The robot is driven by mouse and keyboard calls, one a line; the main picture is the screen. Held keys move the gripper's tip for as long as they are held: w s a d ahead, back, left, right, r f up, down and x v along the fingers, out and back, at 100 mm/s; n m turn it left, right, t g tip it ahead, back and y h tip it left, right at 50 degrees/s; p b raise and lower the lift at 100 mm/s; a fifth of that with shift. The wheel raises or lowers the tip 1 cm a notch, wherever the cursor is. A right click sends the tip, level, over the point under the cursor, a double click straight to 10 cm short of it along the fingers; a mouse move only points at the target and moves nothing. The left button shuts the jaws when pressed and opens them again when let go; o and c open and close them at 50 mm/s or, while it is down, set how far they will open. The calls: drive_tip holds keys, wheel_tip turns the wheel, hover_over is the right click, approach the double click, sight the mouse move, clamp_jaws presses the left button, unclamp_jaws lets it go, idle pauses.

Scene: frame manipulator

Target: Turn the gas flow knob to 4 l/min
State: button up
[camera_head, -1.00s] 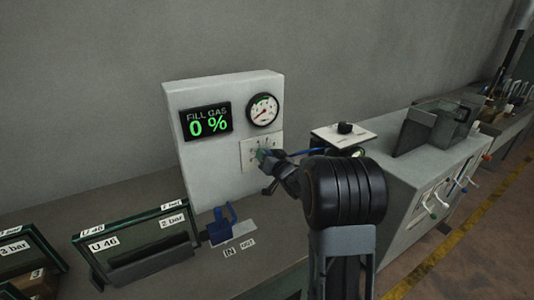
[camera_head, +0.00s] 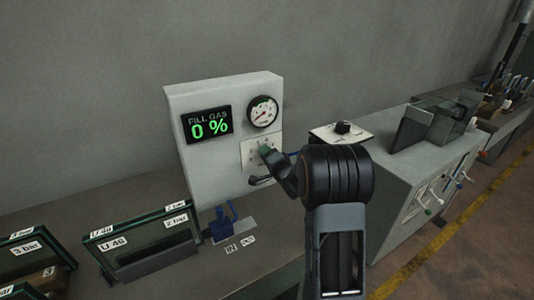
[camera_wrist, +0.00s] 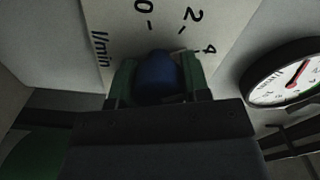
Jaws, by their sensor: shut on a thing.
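The blue gas flow knob (camera_wrist: 157,75) sits on a white dial plate marked 0, 2, 4 and l/min (camera_wrist: 170,22) in the wrist view. My gripper (camera_wrist: 157,82) is shut on it, with one green finger on each side. The 4 mark is at the upper right of the knob, and no pointer on the knob can be made out. In the head view my gripper (camera_head: 265,150) is at the dial plate (camera_head: 246,153) on the front of the grey panel (camera_head: 210,175), and hides the knob.
A round gauge (camera_head: 263,112) and a display reading FILL GAS 0 % (camera_head: 207,124) are above the plate. A blue valve (camera_head: 222,228) and glass units labelled U 46 (camera_head: 150,243) stand on the bench at lower left. A grey cabinet (camera_head: 410,190) is on the right.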

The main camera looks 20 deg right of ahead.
drive_tip(key=shift+m+p, duration=0.35)
drive_tip(key=shift+m, duration=0.65)
drive_tip(key=o, duration=0.9)
drive_tip(key=shift+o, duration=0.2)
drive_tip(key=s+d+b, duration=0.1)
drive_tip(key=s, duration=1.2)
drive_tip(key=shift+s+d+b, duration=0.3)
drive_tip(key=shift+s+b, duration=0.05)
